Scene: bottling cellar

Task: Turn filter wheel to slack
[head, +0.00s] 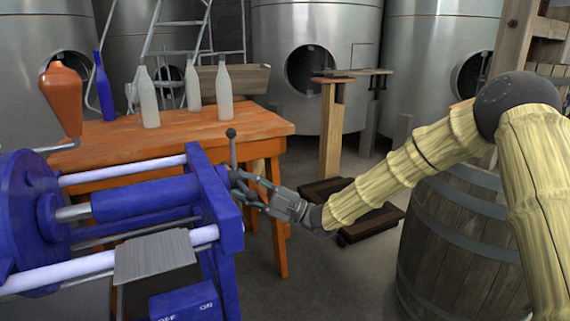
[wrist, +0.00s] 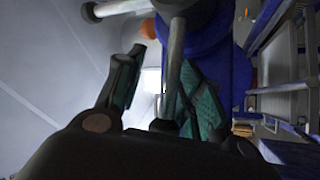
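The blue filter press (head: 228,205) stands at the left with its end plate towards my arm. At that plate a grey bar with a dark ball end (head: 231,134) stands nearly upright; it seems to be part of the filter wheel, whose hub is mostly hidden. My gripper (head: 238,188) is at the plate's outer side, just below the ball end. In the wrist view a grey bar (wrist: 173,62) runs between my fingers (wrist: 160,90). The fingers are apart, with a clear gap between the left finger and the bar. Contact with the right finger cannot be told.
An orange wooden table (head: 180,128) behind the press carries pale bottles (head: 149,98) and a blue bottle (head: 104,88). A wooden barrel (head: 452,245) stands at the right, close to my arm. Steel tanks (head: 318,25) line the back. A dark low pallet (head: 365,228) lies on the floor.

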